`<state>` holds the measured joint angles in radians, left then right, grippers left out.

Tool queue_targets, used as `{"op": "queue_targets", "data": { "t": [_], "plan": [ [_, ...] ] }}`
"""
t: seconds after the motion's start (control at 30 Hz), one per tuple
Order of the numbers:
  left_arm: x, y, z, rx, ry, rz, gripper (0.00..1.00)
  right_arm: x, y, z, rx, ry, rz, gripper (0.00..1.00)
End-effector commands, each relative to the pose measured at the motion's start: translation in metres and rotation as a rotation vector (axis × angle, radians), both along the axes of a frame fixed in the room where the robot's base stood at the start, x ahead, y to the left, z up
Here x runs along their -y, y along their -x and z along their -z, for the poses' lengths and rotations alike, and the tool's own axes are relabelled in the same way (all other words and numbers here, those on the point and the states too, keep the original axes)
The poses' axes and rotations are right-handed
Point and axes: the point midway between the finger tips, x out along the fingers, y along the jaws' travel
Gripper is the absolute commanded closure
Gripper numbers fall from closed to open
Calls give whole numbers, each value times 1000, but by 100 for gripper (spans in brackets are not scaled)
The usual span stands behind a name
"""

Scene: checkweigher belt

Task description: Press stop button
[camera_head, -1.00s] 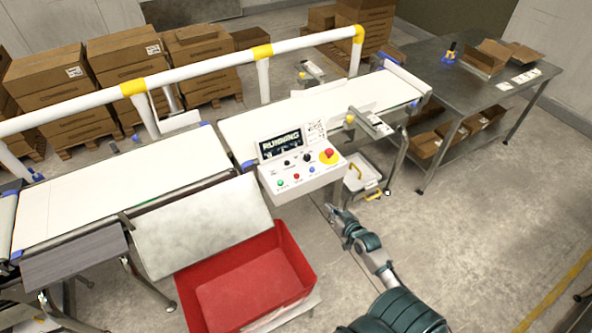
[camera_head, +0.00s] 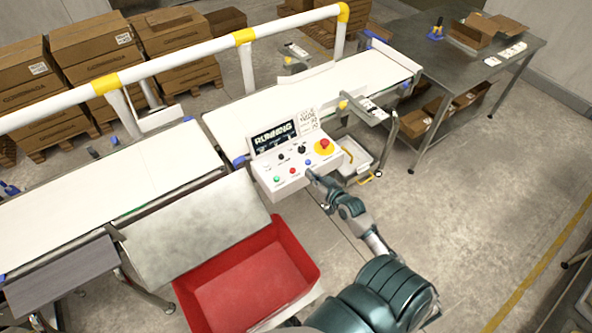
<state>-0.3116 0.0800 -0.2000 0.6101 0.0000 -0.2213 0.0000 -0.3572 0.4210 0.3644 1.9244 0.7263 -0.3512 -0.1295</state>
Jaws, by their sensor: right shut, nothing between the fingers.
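The white control box (camera_head: 266,176) stands at the front of the belt, and its display (camera_head: 275,138) reads "RUNNING". A small red button (camera_head: 293,171) sits between a green button (camera_head: 277,179) and a blue button (camera_head: 308,162) on its sloped face. A larger red mushroom button (camera_head: 324,145) on a yellow disc is at the right end. I cannot read the button labels. My right gripper (camera_head: 313,177) is shut and empty, with its tip close to the box's front edge, below the blue button. I cannot tell whether it touches the box. My left gripper is not in view.
A red bin (camera_head: 250,285) stands below the box at the left, beside a sloped metal plate (camera_head: 195,225). White belts (camera_head: 120,185) run behind, with a white guard rail (camera_head: 190,58) over them. Open floor lies to the right, before a metal table (camera_head: 470,65).

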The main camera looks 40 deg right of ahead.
Motion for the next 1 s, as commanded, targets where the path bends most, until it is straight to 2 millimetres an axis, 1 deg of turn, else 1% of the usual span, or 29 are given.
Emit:
{"op": "queue_targets", "data": {
  "t": [0.23,0.3,0.43,0.5,0.63,0.8,1.0],
  "plan": [
    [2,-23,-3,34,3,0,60,5,-49,10,2,-3,1,100],
    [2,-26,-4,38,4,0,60,6,-64,13,2,-1,0,100],
    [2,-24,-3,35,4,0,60,8,-89,19,2,-1,0,100],
    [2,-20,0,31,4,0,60,6,-86,36,-5,1,-1,100],
    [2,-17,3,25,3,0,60,4,-86,51,-3,3,-1,100],
    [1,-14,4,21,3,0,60,4,-86,59,-1,2,0,100],
    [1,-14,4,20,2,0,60,4,-86,60,-1,1,1,100]
  ]
}}
